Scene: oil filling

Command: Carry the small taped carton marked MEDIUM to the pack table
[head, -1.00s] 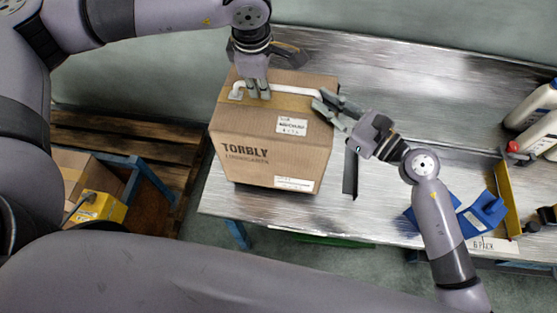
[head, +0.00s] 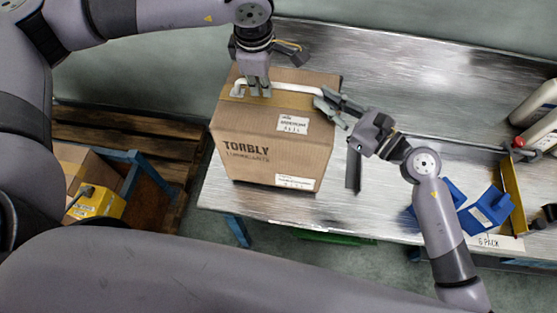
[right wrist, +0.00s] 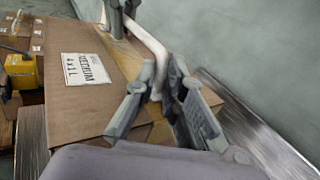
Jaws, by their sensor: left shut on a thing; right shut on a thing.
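The brown taped carton (head: 265,150), printed TORBLY, is at the left end of the metal table (head: 400,75). The carton looks upright. I cannot tell whether its underside touches the table.
White bottles (head: 538,115) stand at the table's right edge. A blue holder (head: 487,208) and a yellow strip (head: 513,190) lie by the 6 PACK label (head: 488,241). At left, a wooden pallet (head: 150,125) and a yellow container (head: 97,203) sit lower down. The table's back middle is clear.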

